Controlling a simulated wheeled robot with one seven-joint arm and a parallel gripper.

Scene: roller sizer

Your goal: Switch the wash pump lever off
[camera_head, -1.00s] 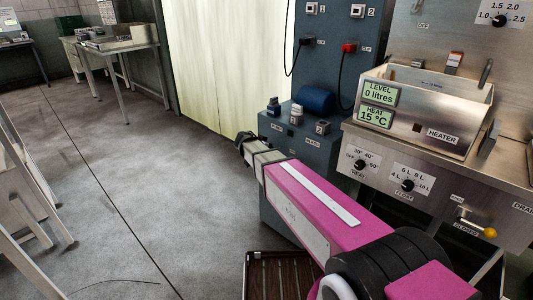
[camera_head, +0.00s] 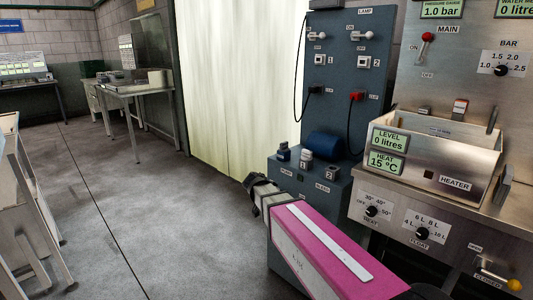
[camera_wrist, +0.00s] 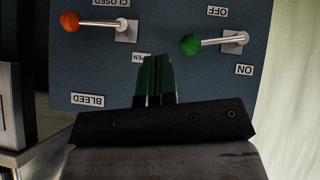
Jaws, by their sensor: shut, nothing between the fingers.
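The wrist view is upside down. In it the green-knobbed lever (camera_wrist: 190,44) sticks out from a blue panel beside labels OFF and ON. Its knob sits about level between the two labels, so I cannot tell its setting. The label naming it is not seen there. A lever with an orange knob (camera_wrist: 70,22) stands left of it, by BLEED and CLOSED labels. My gripper (camera_wrist: 155,75) is shut and empty, its tips just below and left of the green knob in the picture. In the head view my gripper (camera_head: 258,183) is at the blue cabinet (camera_head: 335,205); the levers are hidden.
The cabinet top carries a blue roller (camera_head: 324,145) and small blocks, with PUMP and BLEED labels at its front. A steel heater tank (camera_head: 430,165) stands right. A pale curtain (camera_head: 230,80) hangs behind.

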